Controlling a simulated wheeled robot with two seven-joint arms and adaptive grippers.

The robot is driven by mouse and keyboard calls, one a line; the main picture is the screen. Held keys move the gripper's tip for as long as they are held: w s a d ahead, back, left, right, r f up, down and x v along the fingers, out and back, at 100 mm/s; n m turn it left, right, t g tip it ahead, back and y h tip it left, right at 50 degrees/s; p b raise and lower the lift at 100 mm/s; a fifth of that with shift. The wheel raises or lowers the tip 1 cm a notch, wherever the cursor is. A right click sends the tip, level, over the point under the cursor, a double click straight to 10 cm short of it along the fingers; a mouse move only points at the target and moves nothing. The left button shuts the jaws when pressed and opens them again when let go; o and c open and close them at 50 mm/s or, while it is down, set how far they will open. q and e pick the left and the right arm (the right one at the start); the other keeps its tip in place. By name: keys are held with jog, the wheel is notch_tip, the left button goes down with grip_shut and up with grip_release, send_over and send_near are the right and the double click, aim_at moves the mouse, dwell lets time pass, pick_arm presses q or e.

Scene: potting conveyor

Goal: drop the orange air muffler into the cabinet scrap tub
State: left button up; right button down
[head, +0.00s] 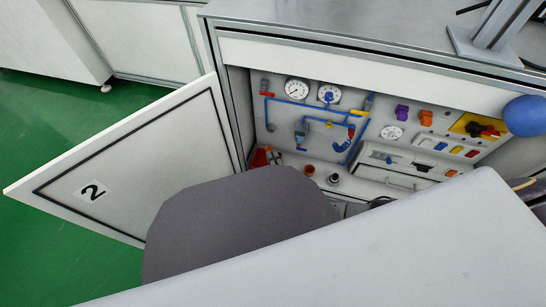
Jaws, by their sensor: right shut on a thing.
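The open cabinet (235,95) has a back panel. A purple part (402,112) and an orange part (426,117) that looks like the air muffler are side by side on it. A red container (261,157), possibly the scrap tub, is at the cabinet's lower left, with dark items at it. My right gripper shows only as small dark parts (380,202) at the cabinet's lower front edge, behind my pale arm. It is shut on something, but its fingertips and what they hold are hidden. My left gripper is not in view.
The door (135,150) marked 2 stands open at the left. Gauges (297,90), blue pipes (300,104) and a yellow switch plate (465,124) are on the panel. A small red-brown cup (309,170) stands on the cabinet floor. A blue ball (524,115) is at the right.

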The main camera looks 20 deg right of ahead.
jog(key=shift+f, duration=0.2)
jog(key=c, duration=1.4)
grip_release()
jog(key=shift+o, duration=0.2)
jog(key=s, duration=0.7)
jog(key=shift+s, duration=0.25)
jog(key=shift+s+a, duration=0.1)
